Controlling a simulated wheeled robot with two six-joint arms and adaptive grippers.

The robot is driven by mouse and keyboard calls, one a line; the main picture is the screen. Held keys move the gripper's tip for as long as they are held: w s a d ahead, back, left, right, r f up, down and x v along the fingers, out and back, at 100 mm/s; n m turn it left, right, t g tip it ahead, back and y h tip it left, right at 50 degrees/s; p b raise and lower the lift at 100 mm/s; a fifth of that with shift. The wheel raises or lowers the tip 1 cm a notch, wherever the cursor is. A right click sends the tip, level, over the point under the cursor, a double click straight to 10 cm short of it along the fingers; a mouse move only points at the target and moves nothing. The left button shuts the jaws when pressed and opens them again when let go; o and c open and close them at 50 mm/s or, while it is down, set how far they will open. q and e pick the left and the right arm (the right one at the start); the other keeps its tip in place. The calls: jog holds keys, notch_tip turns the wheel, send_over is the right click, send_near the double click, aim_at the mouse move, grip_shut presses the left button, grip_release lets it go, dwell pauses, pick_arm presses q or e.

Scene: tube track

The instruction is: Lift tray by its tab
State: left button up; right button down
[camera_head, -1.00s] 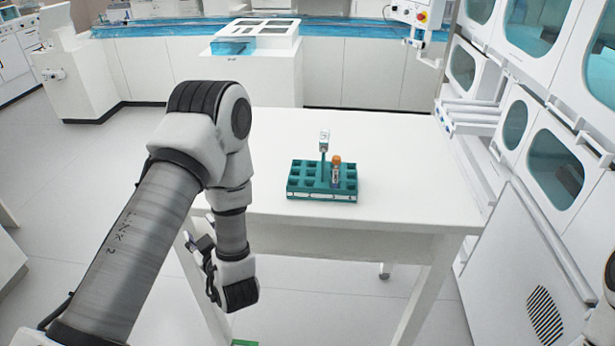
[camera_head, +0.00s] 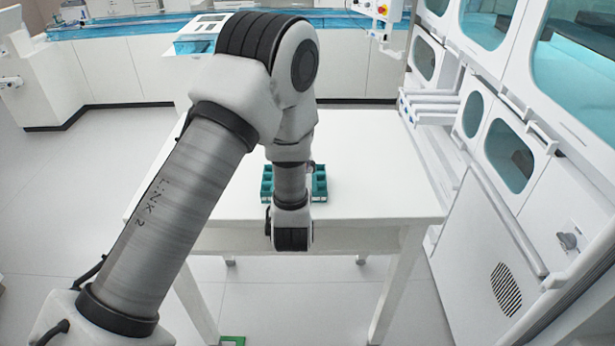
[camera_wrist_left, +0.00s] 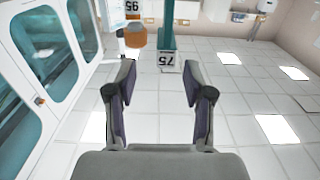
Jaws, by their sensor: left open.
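The teal tray (camera_head: 319,186) stands on the white table in the head view, its middle hidden behind my left arm. In the left wrist view, where the room appears upside down, the tray's teal upright tab (camera_wrist_left: 167,30) ends in a white label plate (camera_wrist_left: 166,65) with black figures. An orange-capped tube (camera_wrist_left: 135,37) with a white label is close beside the tab. My left gripper (camera_wrist_left: 161,88) is open and empty; the label plate lies ahead of and between its two fingers, toward the top of the picture. My right gripper does not show.
The white table (camera_head: 375,165) is clear around the tray. A wall of white cabinets with teal windows (camera_head: 485,130) stands along the right side.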

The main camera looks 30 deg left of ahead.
pick_arm(q)
jog(key=p+x, duration=0.1)
jog(key=x, duration=0.2)
jog(key=p+x, duration=0.2)
jog(key=x, duration=0.1)
jog(key=shift+s+a+r, duration=0.1)
jog(key=shift+s+a, duration=0.1)
jog(key=shift+a, duration=0.15)
jog(key=shift+w+a, duration=0.1)
jog(key=shift+w, duration=0.1)
grip_shut()
